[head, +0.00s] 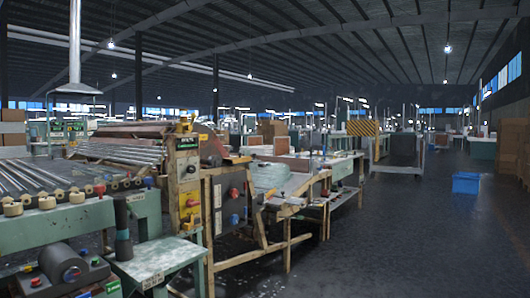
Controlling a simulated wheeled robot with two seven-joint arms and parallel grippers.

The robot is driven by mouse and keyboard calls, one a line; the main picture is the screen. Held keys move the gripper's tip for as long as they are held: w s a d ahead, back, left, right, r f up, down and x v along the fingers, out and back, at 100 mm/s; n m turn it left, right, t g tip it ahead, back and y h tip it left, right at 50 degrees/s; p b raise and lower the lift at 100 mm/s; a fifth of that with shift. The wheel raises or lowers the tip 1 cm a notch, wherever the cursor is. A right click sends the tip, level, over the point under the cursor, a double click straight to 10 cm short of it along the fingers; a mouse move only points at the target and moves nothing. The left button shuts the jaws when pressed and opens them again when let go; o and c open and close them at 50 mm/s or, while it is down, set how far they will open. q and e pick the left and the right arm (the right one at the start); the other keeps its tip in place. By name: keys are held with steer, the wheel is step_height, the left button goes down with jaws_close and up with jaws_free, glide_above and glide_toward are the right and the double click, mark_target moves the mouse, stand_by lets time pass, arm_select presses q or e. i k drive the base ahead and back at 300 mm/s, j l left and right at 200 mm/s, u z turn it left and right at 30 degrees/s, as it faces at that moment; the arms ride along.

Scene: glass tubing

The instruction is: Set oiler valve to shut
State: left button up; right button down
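A machine with a long bed of glass tubes and rollers (80,178) fills the left side of the head view. A dark upright cylinder (123,238) stands on a green bracket (158,258) at its near end. A grey motor-like housing (62,264) sits to its left. A worn yellow end panel (190,200) and a dark panel with red and blue knobs (235,200) are farther along. I cannot tell which part is the oiler valve or how it is set. Neither gripper shows.
Wooden workbenches (290,205) continue behind the machine. The dark floor (420,240) at the centre right is clear.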

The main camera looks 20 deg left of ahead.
mark_target(189, 127)
steer(key=i+u, duration=0.1)
steer(key=i, duration=0.45)
steer(key=i+l+u, duration=0.15)
steer(key=i, duration=0.4)
steer(key=i+l+u, duration=0.1)
steer(key=i, duration=0.4)
steer(key=l, duration=0.1)
